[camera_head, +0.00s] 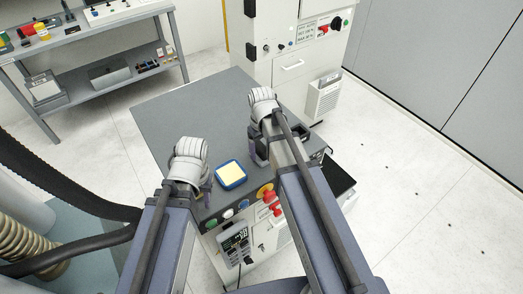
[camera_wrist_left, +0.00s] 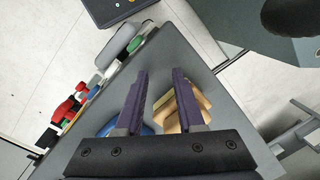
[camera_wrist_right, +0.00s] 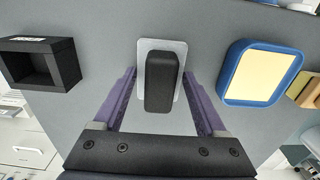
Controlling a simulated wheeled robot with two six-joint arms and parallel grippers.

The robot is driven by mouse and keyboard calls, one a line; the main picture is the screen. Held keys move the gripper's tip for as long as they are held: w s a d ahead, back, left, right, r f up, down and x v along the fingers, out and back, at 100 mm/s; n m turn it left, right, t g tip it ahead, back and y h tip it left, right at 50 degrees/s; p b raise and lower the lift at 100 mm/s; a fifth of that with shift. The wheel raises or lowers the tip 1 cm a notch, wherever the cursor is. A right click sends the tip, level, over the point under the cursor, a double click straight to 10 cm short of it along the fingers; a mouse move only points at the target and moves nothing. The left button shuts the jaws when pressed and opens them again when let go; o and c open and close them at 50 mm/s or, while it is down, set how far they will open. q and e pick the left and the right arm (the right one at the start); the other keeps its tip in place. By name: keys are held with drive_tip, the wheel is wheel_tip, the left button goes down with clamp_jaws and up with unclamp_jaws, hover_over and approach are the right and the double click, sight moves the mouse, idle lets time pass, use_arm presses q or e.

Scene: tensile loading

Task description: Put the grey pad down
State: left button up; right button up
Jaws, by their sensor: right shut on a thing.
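The grey pad (camera_wrist_right: 142,112) is a light grey rounded plate with a black block (camera_wrist_right: 161,80) over its middle, seen in the right wrist view. My right gripper (camera_wrist_right: 160,78) has its fingers along the pad's two side edges and holds it. Whether the pad touches the grey tabletop (camera_wrist_right: 105,25) cannot be told. In the head view the right gripper (camera_head: 259,156) is over the table's right side, and its arm hides the pad. My left gripper (camera_wrist_left: 158,75) is open, its fingers wide apart, over the table's left front side.
A blue tray with a yellow pad (camera_head: 231,174) lies between the grippers. An open black box (camera_wrist_right: 68,62) stands beside the grey pad. Wooden blocks (camera_wrist_left: 194,98) are by the left gripper. Buttons (camera_head: 266,192) line the front edge. The tabletop's far left (camera_head: 185,107) is clear.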

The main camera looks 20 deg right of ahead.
sight(262, 148)
drive_tip(key=o, duration=1.2)
drive_tip(key=shift+o, duration=0.2)
use_arm(q)
drive_tip(key=shift+f, duration=0.1)
use_arm(e)
drive_tip(key=shift+f, duration=0.15)
use_arm(q)
drive_tip(key=shift+f, duration=0.15)
use_arm(e)
drive_tip(key=shift+f, duration=0.15)
drive_tip(key=r+p, duration=0.7)
drive_tip(key=r, duration=0.1)
drive_tip(key=shift+s+p, duration=0.3)
drive_tip(key=shift+p, duration=0.05)
use_arm(q)
wheel_tip(262, 148, up, 8)
use_arm(e)
drive_tip(key=s+a+h, duration=0.1)
drive_tip(key=s+a, duration=0.9)
drive_tip(key=s, duration=0.4)
drive_tip(key=shift+a, duration=0.3)
drive_tip(key=shift+w+r, duration=0.1)
